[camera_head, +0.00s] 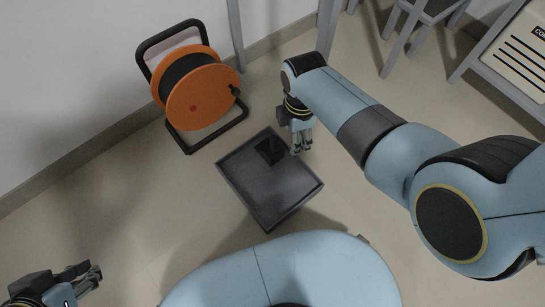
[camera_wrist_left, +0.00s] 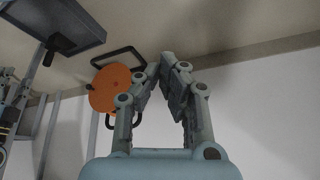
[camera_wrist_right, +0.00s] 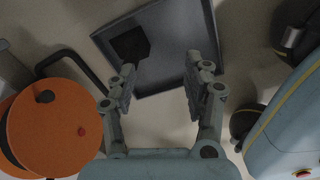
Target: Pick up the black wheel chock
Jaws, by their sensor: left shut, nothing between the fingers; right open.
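The black wheel chock (camera_head: 270,151) lies in a dark square tray (camera_head: 301,192), near the tray's far corner. The chock also shows in the right wrist view (camera_wrist_right: 130,45), ahead of and left of the fingers. My right gripper (camera_head: 302,149) is open and empty, close to the tray's upper right edge and just right of the chock, apart from it. My left gripper (camera_head: 96,271) is shut and empty at the lower left, far from the tray. In the left wrist view its fingertips (camera_wrist_left: 172,63) come together with nothing between them.
An orange cable reel (camera_head: 203,97) on a black frame stands left of the tray, by the wall. Grey legs of furniture (camera_head: 236,35) and a stool (camera_head: 425,15) stand at the back. A panelled unit (camera_head: 515,55) is at the upper right.

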